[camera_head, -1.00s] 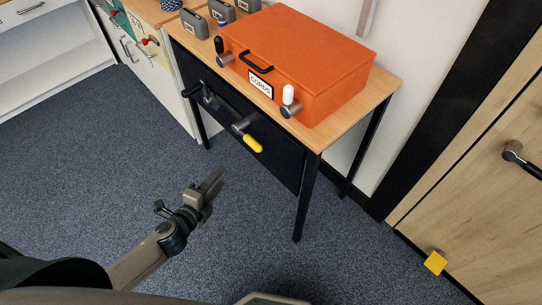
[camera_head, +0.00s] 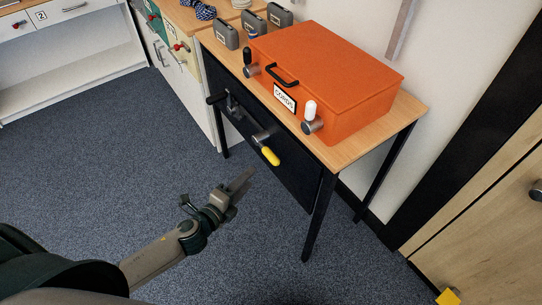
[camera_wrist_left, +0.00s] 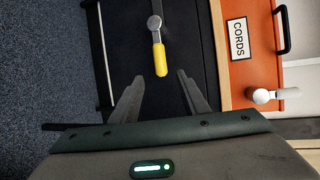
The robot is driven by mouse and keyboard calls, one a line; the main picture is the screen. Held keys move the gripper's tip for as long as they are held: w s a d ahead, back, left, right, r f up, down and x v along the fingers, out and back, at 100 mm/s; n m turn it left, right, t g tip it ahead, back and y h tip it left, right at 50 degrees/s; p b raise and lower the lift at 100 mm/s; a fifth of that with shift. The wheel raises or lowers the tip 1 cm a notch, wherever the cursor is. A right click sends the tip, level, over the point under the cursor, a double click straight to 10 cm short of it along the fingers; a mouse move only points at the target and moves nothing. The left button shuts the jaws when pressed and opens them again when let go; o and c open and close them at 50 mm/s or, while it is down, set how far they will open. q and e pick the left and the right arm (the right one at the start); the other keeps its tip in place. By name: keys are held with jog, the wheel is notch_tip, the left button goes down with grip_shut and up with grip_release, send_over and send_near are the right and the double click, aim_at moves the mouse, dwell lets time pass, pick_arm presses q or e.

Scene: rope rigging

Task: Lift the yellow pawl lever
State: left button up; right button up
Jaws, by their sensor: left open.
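The yellow pawl lever (camera_head: 270,156) sticks out on a grey metal pivot from the black front panel under the wooden table top. It points down and to the right in the head view. In the left wrist view the yellow lever (camera_wrist_left: 160,60) lies ahead of and between the two fingers. My left gripper (camera_head: 243,180) is in front of the panel, a little below and left of the lever. In the left wrist view its fingers (camera_wrist_left: 160,92) are apart, with nothing held between them. My right gripper is not in view.
An orange box (camera_head: 325,75) labelled CORDS, with white and black levers, stands on the table (camera_head: 353,150). A black crank (camera_head: 220,98) is on the panel's left. Table legs border the panel. A yellow block (camera_head: 448,297) is at the lower right. Carpet is free below.

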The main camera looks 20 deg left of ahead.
aim_at(269, 159)
pick_arm(q)
jog(key=p+x, duration=0.1)
jog(key=x, duration=1.2)
jog(key=shift+a+r, duration=0.1)
jog(key=shift+w, duration=0.7)
jog(key=shift+w+d+f, duration=0.2)
jog(key=shift+d+f, duration=0.05)
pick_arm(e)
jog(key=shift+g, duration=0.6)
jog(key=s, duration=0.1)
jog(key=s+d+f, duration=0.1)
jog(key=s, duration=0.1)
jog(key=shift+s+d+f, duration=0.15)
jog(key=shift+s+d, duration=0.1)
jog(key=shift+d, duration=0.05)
pick_arm(q)
jog(key=shift+c, duration=0.5)
grip_shut()
